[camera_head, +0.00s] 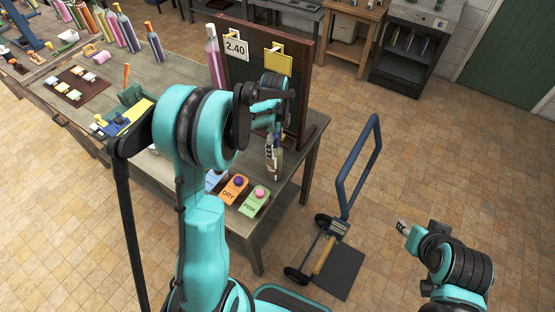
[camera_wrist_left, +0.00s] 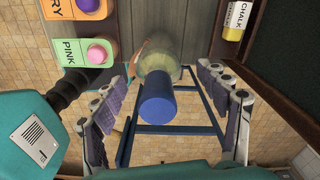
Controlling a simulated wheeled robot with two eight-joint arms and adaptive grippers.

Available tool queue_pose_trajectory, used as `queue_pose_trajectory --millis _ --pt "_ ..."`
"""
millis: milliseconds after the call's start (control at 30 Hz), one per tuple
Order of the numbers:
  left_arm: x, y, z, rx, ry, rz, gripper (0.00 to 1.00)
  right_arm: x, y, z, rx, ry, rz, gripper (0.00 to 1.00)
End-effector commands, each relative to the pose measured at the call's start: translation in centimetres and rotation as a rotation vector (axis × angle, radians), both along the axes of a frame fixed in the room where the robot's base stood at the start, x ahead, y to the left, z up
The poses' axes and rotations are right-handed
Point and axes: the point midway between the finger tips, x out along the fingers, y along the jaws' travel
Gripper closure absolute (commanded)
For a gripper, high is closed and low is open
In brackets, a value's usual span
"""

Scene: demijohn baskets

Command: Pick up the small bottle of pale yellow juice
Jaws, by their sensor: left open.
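A small bottle of pale yellowish glass with a blue cap (camera_wrist_left: 157,103) stands between the fingers in the left wrist view, seen from its cap end. Its pale body (camera_wrist_left: 160,63) shows beyond the cap. My left gripper (camera_wrist_left: 164,78) is open around the bottle, with a gap on each side and no visible contact. In the head view my left gripper (camera_head: 273,160) points down at the table's right end, before the dark board; the bottle is mostly hidden there. My right gripper (camera_head: 403,227) is low at the right, away from the table; its jaws are too small to read.
A dark board (camera_head: 290,85) with a 2.40 tag stands on the table. Orange DRY (camera_head: 234,188) and green PINK (camera_head: 254,201) button blocks lie near the left gripper. A chalk container (camera_wrist_left: 236,18) is at the board. A blue hand truck (camera_head: 352,170) stands beside the table.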

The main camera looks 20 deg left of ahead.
Motion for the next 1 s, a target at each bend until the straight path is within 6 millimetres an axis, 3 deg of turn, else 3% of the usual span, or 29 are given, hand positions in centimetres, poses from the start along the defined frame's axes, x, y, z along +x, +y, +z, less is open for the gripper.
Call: queue_pose_trajectory --millis 300,567,833,867,1000 --pt "-0.1 -0.2 -4.3 0.0 -0.001 0.001 0.26 0.0 0.0 -0.4 0.0 0.0 0.0 0.6" --pt "-0.2 -0.2 -4.6 0.0 -0.001 0.001 0.26 0.0 0.0 -0.4 0.0 0.0 0.0 0.6" --pt "-0.1 -0.2 -4.6 0.0 -0.001 0.001 0.94 0.0 0.0 -0.4 0.0 0.0 0.0 0.6" --pt "-0.1 -0.2 -4.6 0.0 -0.001 0.001 1.0 0.0 0.0 -0.4 0.0 0.0 0.0 0.6" --pt "-0.2 -0.2 -4.5 0.0 -0.001 0.001 1.0 0.0 0.0 -0.4 0.0 0.0 0.0 0.6"
